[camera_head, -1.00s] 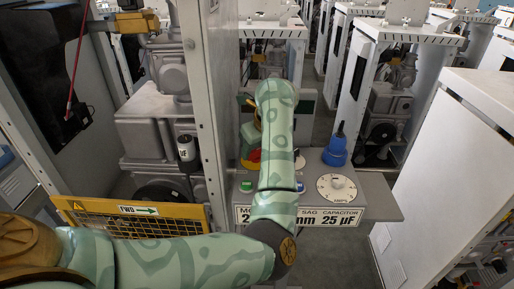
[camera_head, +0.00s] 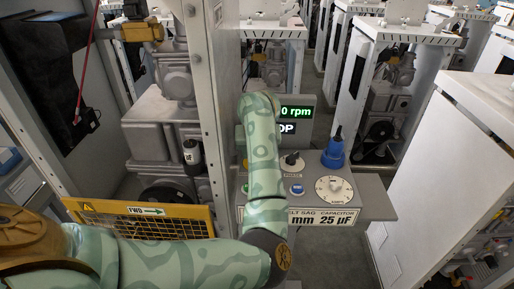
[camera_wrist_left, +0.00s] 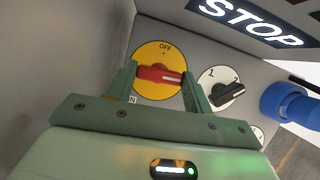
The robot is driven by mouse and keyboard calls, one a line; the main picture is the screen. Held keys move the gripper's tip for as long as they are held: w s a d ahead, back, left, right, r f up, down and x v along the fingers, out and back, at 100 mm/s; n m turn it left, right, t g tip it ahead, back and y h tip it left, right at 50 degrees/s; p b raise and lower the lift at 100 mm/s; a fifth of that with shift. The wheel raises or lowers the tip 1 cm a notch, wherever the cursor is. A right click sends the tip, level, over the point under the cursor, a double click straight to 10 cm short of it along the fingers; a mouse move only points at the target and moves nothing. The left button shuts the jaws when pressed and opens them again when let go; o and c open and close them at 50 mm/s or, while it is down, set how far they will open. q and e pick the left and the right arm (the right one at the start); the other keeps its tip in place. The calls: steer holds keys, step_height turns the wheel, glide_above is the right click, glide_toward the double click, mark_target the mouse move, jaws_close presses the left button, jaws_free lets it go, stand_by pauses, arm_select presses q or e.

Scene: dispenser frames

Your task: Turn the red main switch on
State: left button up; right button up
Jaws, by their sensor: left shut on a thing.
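The red main switch (camera_wrist_left: 160,75) is a bar handle on a round yellow plate (camera_wrist_left: 150,51) in the left wrist view. "OFF" is printed at the plate's top, and part of a second label shows at its lower left. The red bar lies nearly level across the plate, not toward "OFF". My left gripper (camera_wrist_left: 158,72) has one finger at each end of the bar and is shut on it. In the head view my forearm hides the switch and gripper. A green display (camera_head: 296,113) there reads "0 rpm". My right gripper is not in view.
A black 1-2 selector (camera_wrist_left: 227,95) sits close right of the left gripper. A lit "STOP" sign (camera_wrist_left: 252,20) is above. The panel (camera_head: 372,202) also carries a blue plug (camera_head: 334,154) and a white dial (camera_head: 333,188). A grey post (camera_head: 213,120) stands left of my forearm.

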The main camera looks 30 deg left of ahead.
arm_select(q)
steer(key=shift+m+h, duration=0.3)
steer(key=shift+m, duration=0.2)
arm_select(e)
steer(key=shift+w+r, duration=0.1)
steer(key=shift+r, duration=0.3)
arm_select(q)
steer(key=o, duration=1)
steer(key=shift+p, duration=0.3)
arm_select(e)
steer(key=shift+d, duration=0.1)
